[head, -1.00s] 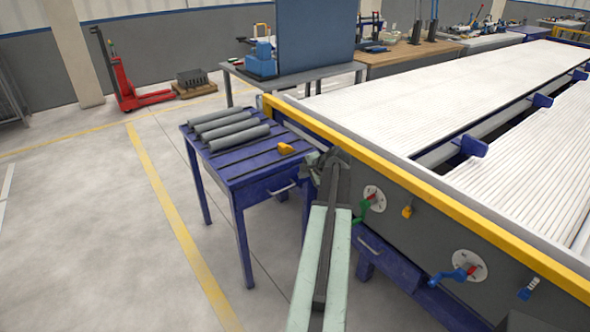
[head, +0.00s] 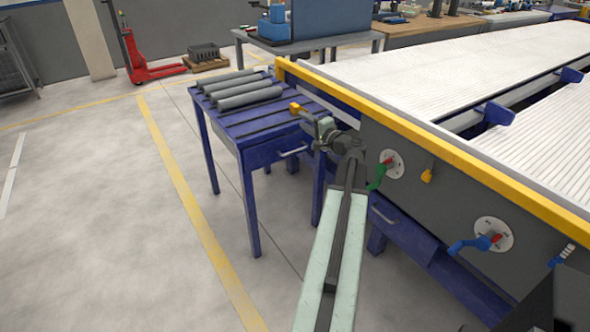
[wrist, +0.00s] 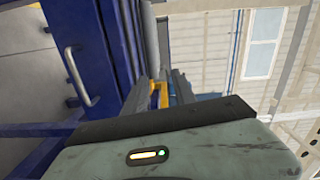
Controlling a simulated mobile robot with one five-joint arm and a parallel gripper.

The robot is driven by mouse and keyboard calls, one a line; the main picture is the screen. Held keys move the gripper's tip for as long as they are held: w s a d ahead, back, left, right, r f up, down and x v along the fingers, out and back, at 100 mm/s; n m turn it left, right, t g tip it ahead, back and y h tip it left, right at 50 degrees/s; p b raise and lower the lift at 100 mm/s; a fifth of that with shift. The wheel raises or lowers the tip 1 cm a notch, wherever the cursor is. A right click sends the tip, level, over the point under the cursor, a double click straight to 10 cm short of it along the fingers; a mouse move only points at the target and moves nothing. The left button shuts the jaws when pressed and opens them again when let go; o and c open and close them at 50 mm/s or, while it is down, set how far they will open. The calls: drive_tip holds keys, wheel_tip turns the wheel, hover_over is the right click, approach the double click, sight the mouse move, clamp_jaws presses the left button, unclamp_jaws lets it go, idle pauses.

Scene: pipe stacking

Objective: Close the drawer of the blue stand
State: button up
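The blue stand (head: 241,127) is left of centre in the head view, with several grey pipes lying on its top. Its drawer (head: 268,156) has a metal handle (head: 293,152); the front looks near flush, but I cannot tell whether it is fully shut. The handle also shows at the left of the wrist view (wrist: 81,77). My gripper (head: 306,118) is by the stand's right front corner, above and right of the handle and apart from it. It seems empty; its finger opening is too small to judge. A yellow piece (head: 295,107) appears at its tip.
The large machine bed with a yellow rail (head: 430,145) stands close on the right. Its side carries a green lever (head: 377,178) and a blue lever (head: 470,246). Open floor (head: 110,230) lies left of the stand. A red pallet jack (head: 145,62) is far back.

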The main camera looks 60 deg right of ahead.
drive_tip(key=m+t+h+b, duration=0.1)
drive_tip(key=m+t+b, duration=0.1)
drive_tip(key=b, duration=1.8)
approach(296, 151)
drive_tip(key=w, duration=0.3)
drive_tip(key=x, duration=0.2)
drive_tip(key=p+x, duration=0.1)
drive_tip(key=x, duration=0.2)
drive_tip(key=d+p+x, duration=0.1)
drive_tip(key=x, duration=0.1)
drive_tip(key=shift+w+r, duration=0.1)
drive_tip(key=shift+w, duration=0.1)
clamp_jaws()
drive_tip(key=shift+s+d+h, duration=0.1)
drive_tip(key=shift+d+h, duration=0.1)
drive_tip(key=shift+h, duration=0.2)
